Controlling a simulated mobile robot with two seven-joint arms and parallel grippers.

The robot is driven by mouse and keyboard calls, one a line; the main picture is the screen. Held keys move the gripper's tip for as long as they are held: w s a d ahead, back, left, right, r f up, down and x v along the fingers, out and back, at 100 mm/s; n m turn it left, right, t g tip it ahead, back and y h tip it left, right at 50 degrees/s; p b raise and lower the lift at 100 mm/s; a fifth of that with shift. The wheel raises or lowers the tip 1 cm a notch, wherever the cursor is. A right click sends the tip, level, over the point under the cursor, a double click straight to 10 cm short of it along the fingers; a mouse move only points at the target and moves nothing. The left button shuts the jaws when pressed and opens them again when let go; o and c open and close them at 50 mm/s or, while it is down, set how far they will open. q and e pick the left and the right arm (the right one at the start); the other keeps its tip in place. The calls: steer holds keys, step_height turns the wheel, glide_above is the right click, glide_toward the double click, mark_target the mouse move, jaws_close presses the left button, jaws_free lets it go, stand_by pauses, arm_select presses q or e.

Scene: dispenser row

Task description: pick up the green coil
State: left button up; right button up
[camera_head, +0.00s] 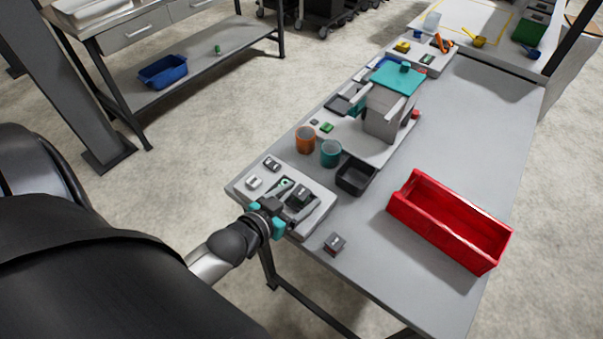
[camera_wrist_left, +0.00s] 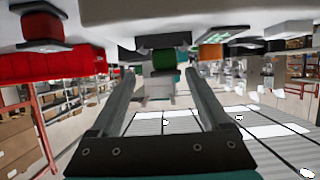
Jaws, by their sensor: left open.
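The green coil (camera_wrist_left: 163,58) shows in the left wrist view, a green winding with a dark flange, between and beyond my open fingers. In the head view a dark-topped coil (camera_head: 299,195), apparently the same one, stands on the light tray, its green side hidden. My left gripper (camera_head: 303,202) reaches in low from the left, its open fingers on either side of that coil. In the left wrist view the gripper (camera_wrist_left: 160,76) is empty, and I see no contact with the coil.
A red coil with dark flanges (camera_head: 334,243) stands to the right, also in the wrist view (camera_wrist_left: 42,30). Orange (camera_head: 306,140) and teal (camera_head: 330,153) cups and a black bin (camera_head: 356,176) stand beyond.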

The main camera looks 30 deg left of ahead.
mark_target(306, 188)
arm_select(q)
steer(key=shift+a+x, duration=0.2)
steer(key=shift+x, duration=0.95)
steer(key=shift+a+x, duration=0.25)
steer(key=shift+x, duration=0.9)
steer(key=shift+w+d+f+b, duration=0.1)
steer(key=shift+w+f+b, duration=0.2)
steer(key=shift+w, duration=0.3)
steer(key=shift+r, duration=0.1)
jaws_close()
